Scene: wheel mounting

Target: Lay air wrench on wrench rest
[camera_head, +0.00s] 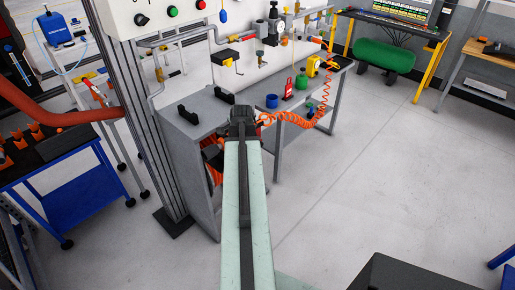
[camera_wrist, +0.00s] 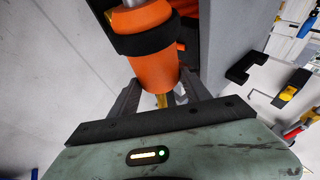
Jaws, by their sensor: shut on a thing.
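The air wrench (camera_wrist: 152,62) has an orange body with a black band and a brass fitting at its end. It fills the upper middle of the wrist view, between the fingers of my gripper (camera_wrist: 160,98), which is shut on it. In the head view my gripper (camera_head: 243,118) is at the front edge of the grey bench, and my arm hides most of the wrench. Two black brackets, apparently the wrench rest (camera_head: 187,114), stand on the bench top to the left of my gripper. One black bracket (camera_wrist: 246,68) shows at right in the wrist view, apart from the wrench.
An orange coiled hose (camera_head: 315,124) runs from near my gripper to the wall fittings. A blue cup (camera_head: 271,101) and a red tag-shaped item (camera_head: 289,89) stand farther along the bench. A grey column (camera_head: 140,120) and a blue cart (camera_head: 70,190) are at left. The right floor is mostly clear.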

